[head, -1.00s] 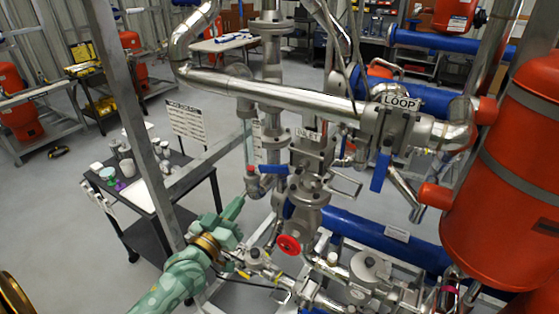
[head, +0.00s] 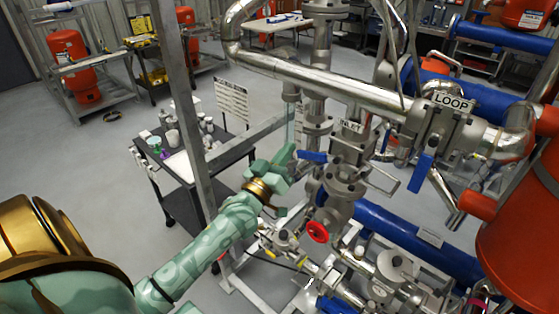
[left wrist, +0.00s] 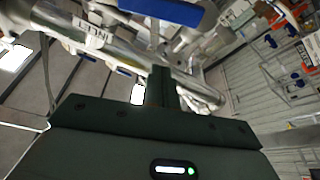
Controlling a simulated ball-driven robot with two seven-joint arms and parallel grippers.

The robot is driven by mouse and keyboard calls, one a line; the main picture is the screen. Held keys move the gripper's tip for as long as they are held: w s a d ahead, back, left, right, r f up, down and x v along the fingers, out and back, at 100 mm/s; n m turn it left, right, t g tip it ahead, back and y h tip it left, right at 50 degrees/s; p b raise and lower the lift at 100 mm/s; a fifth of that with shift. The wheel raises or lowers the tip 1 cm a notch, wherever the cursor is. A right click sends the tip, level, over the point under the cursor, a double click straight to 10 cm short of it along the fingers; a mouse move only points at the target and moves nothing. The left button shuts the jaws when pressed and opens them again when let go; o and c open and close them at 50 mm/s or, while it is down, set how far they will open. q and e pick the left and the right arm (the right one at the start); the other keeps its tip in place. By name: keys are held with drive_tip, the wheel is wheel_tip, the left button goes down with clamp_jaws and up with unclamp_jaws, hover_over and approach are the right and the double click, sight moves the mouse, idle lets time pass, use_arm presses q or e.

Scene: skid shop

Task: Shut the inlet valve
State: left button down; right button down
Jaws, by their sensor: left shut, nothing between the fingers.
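The inlet valve's blue lever (head: 313,157) sticks out to the left, roughly level, below the INLET sign (head: 351,126) in the head view. In the left wrist view the blue lever (left wrist: 162,10) crosses the top, with the INLET sign (left wrist: 95,38) upside down beside it. My left gripper (head: 287,154) is shut and empty, its fingertips close to the lever's outer end in the head view. The shut fingers (left wrist: 161,82) show below the lever in the wrist view. I cannot tell whether they touch it. My right gripper is not in view.
A red handwheel (head: 318,232) sits below the inlet valve. The LOOP valve's blue lever (head: 420,173) hangs down to the right. A steel frame post (head: 187,120) stands left of my gripper, near a dark cart (head: 180,184) with jars. Pipes crowd the right.

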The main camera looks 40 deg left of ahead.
sight(300, 154)
use_arm(q)
drive_tip(key=w, duration=0.1)
drive_tip(key=w+f, duration=0.1)
drive_tip(key=w+d+f, duration=0.1)
drive_tip(key=w, duration=0.1)
drive_tip(key=shift+f, duration=0.15)
drive_tip(key=shift+w+d, duration=0.1)
drive_tip(key=shift+f, duration=0.1)
drive_tip(key=shift+w, duration=0.1)
